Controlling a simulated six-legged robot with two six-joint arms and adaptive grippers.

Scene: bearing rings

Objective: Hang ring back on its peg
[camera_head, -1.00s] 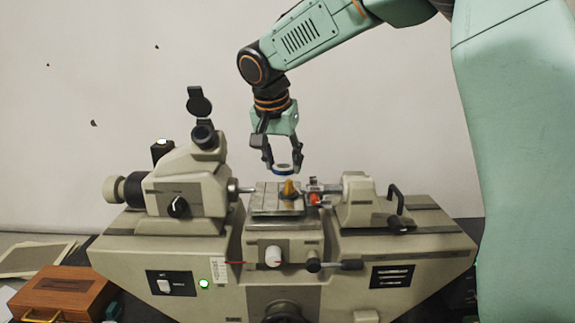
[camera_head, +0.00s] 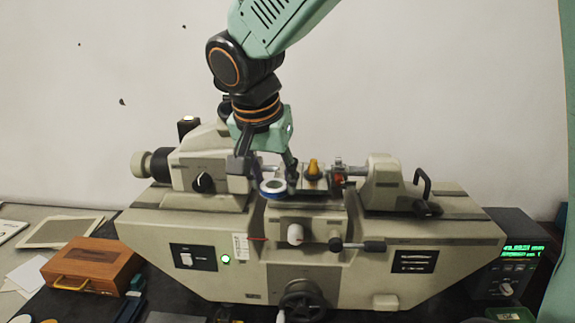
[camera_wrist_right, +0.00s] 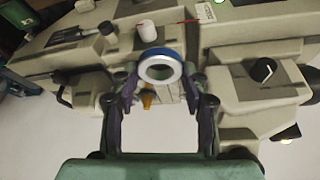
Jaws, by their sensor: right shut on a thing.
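My right gripper (camera_head: 266,180) is shut on a blue-rimmed ring with a pale metal face (camera_head: 272,187). The ring is held between the fingertips, roughly flat, with its hole open. It stands in front and to the left of the measuring machine's small stage in the head view. In the right wrist view, the ring (camera_wrist_right: 160,68) sits between the two fingers of the gripper (camera_wrist_right: 160,84). I cannot make out a peg for the ring in either view. My left gripper is not in view.
The large beige measuring machine (camera_head: 390,234) fills the middle. An orange-yellow cone-shaped piece (camera_head: 314,167) stands on its stage, close to the right of the gripper. A wooden box (camera_head: 92,262) lies at left, a green-lit display unit (camera_head: 513,262) at right.

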